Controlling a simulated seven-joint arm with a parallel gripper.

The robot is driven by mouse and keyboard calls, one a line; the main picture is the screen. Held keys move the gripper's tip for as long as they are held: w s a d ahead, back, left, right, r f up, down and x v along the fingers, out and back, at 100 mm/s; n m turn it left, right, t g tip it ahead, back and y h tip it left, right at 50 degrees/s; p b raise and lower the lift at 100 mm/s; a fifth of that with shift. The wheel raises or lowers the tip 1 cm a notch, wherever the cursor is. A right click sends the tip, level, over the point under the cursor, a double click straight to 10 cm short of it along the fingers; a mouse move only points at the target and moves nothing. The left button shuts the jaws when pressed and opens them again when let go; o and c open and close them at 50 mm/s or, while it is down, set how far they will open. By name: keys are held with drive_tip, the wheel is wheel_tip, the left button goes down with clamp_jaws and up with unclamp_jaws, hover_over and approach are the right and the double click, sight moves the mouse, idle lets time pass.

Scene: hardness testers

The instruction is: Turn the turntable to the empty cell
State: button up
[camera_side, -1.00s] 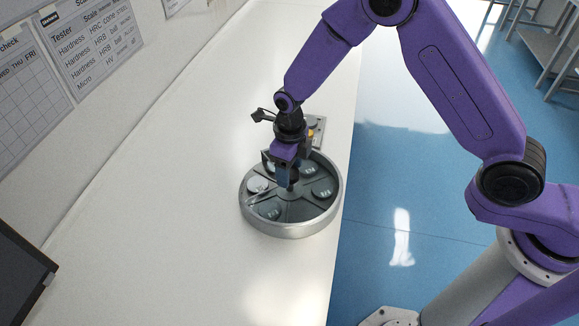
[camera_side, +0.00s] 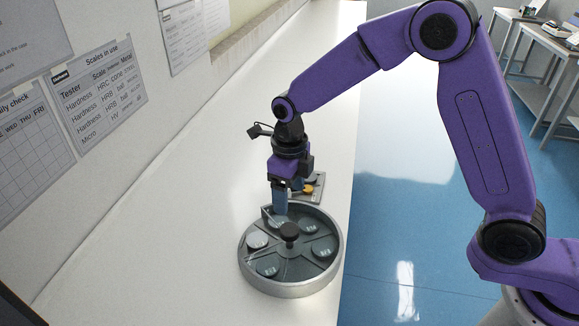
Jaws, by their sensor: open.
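The turntable (camera_side: 290,290) is a round grey metal tray on the white bench, split into cells by radial ribs. A dark round knob (camera_side: 289,232) stands at its centre. Several cells hold pale discs, such as the left disc (camera_side: 257,240), the front-left disc (camera_side: 268,267) and the right disc (camera_side: 322,248). The front cell (camera_side: 298,270) looks bare. My gripper (camera_side: 289,202) is open and empty, pointing down above the back of the turntable, apart from the knob. It partly hides the back-left cell.
A small grey plate with an orange round part (camera_side: 308,188) sits behind the turntable, partly hidden by my gripper. Wall charts (camera_side: 100,88) hang at left. The white bench (camera_side: 170,260) is clear in front and to the left.

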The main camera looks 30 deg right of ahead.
wheel_tip(320, 180, up, 6)
drive_tip(key=shift+r, duration=0.25)
idle(0.5)
drive_tip(key=s+d+m, duration=0.9)
drive_tip(key=s+m, duration=0.5)
drive_tip(key=s+d+r+m, duration=0.1)
drive_tip(key=s+d+m, duration=0.8)
drive_tip(key=s+m, duration=0.6)
drive_tip(key=shift+d+r+m, duration=0.2)
drive_tip(key=shift+d+m, duration=0.1)
drive_tip(key=shift+d, duration=0.05)
